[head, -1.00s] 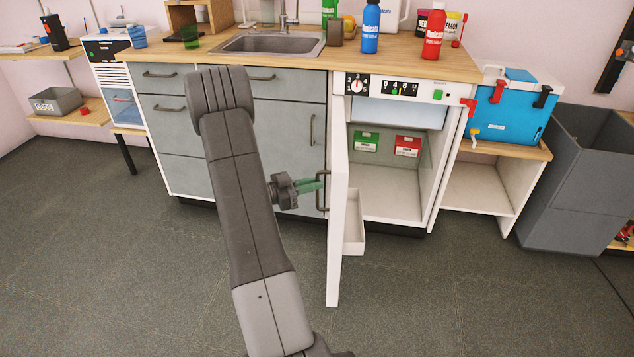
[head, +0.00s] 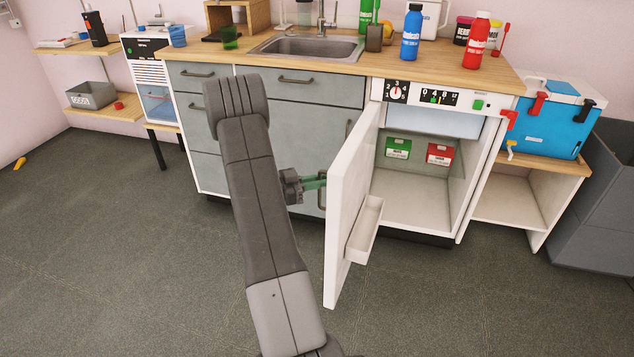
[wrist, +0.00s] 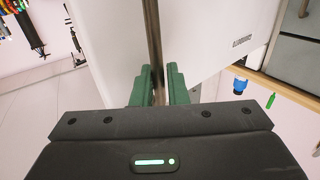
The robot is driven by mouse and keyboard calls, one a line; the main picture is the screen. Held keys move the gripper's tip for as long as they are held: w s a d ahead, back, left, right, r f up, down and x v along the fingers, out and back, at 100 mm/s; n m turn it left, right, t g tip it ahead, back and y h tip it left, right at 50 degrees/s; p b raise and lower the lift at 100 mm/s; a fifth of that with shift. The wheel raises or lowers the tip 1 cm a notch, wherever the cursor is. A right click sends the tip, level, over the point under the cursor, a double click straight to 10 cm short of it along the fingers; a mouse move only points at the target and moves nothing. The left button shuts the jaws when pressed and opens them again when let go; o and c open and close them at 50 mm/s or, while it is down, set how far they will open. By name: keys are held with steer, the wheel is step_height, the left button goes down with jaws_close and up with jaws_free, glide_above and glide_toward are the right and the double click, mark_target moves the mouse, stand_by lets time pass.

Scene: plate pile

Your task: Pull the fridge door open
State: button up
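The white fridge door (head: 348,190) stands open in the head view, swung out from the left side of the fridge opening toward me. Its inner face with a white door shelf (head: 366,228) shows. My gripper (head: 312,183) is at the outer side of the door, by its grey handle (head: 322,192). In the wrist view the handle (wrist: 153,40) is a vertical bar running between the two green fingers of my gripper (wrist: 158,88), which look closed around it. The white outer door face (wrist: 200,45) lies behind. The fridge interior (head: 410,205) is visible.
A green box (head: 398,148) and a red box (head: 440,154) sit inside the fridge. Grey cabinets (head: 300,125) lie to the left. A blue cooler (head: 548,125) stands on a low shelf at right. The floor (head: 430,300) in front is clear.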

steer(key=o, duration=0.4)
steer(key=shift+w+d, duration=0.35)
steer(key=shift+w, duration=0.05)
steer(key=shift+s+a, duration=0.15)
steer(key=shift+a, duration=0.05)
steer(key=p+v, duration=0.1)
steer(key=v, duration=1.2)
steer(key=shift+a, duration=0.3)
steer(key=shift+d, duration=0.15)
steer(key=b+x, duration=0.1)
steer(key=x, duration=1.2)
steer(key=shift+s+d+f, duration=0.1)
steer(key=shift+s+d, duration=0.15)
steer(key=shift+d, duration=0.25)
